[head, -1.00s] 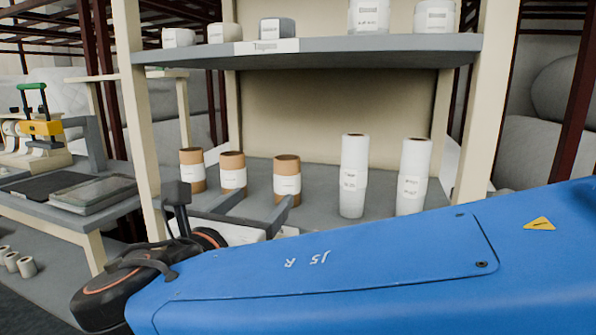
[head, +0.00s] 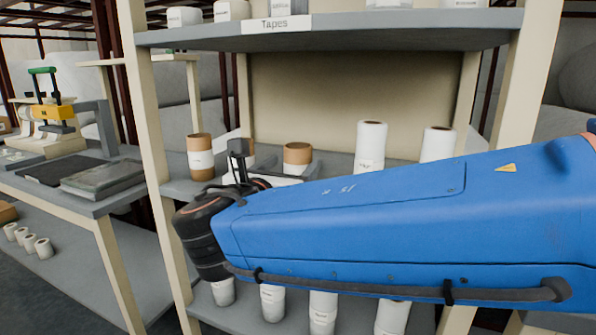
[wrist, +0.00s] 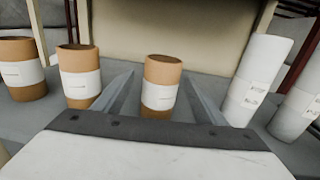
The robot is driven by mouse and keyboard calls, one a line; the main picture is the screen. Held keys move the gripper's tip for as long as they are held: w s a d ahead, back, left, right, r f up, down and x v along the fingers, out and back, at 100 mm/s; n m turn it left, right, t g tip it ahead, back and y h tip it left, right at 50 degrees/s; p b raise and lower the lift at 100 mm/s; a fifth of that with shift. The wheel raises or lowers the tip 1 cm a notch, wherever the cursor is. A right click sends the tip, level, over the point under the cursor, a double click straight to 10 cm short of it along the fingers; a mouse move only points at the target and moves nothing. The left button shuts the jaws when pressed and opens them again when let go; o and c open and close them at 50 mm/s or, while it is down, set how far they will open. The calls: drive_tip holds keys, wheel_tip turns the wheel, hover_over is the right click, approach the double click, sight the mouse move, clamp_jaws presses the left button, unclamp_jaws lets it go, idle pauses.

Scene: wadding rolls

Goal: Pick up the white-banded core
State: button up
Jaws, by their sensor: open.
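Three brown cardboard cores with white bands stand upright in a row on the middle shelf (head: 178,189). In the wrist view they are the left core (wrist: 22,72), the second core (wrist: 80,78) and the right core (wrist: 161,88). The right core stands between my gripper's two grey fingers (wrist: 160,76), which are open and apart from it as far as I can tell.
Two tall white rolls stand to the right, the nearer one (wrist: 252,80) close to my right finger. The shelf above, labelled Tapes (head: 275,25), holds white rolls. More white rolls (head: 272,303) stand on the shelf below. A pale post (head: 153,150) is at the left.

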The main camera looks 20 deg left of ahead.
drive_tip(key=shift+w+d+r, duration=0.1)
drive_tip(key=shift+w, duration=1.8)
drive_tip(key=shift+w+d+r, duration=0.1)
drive_tip(key=shift+w, duration=1.75)
drive_tip(key=shift+c, duration=0.6)
drive_tip(key=c, duration=1)
